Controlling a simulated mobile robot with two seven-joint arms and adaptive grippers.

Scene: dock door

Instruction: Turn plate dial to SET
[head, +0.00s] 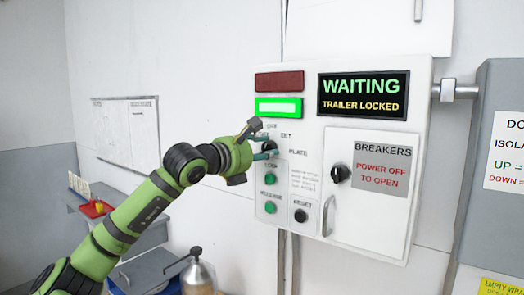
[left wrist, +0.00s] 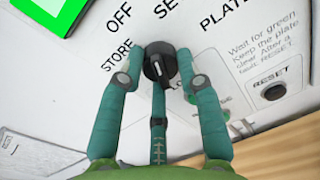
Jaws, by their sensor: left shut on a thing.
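The black plate dial (left wrist: 157,63) sits on the white control box, with the printed words STORE, OFF, SET and PLATE around its upper side in the left wrist view. My left gripper (left wrist: 161,68) is shut on the dial, with teal fingers on both its left and right sides and a third finger below. In the head view the left gripper (head: 263,149) reaches the box's left part and partly covers the dial (head: 270,146). A pale mark shows on the dial's lower part; I cannot tell which word it is set to. My right gripper is not in view.
The control box (head: 310,135) has a lit green lamp (head: 279,107), a dark red lamp (head: 279,82) and a display (head: 363,96) reading WAITING, TRAILER LOCKED. Green buttons (head: 270,179) and a RESET button (head: 300,215) lie below the dial. A breaker knob (head: 341,174) is to the right.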

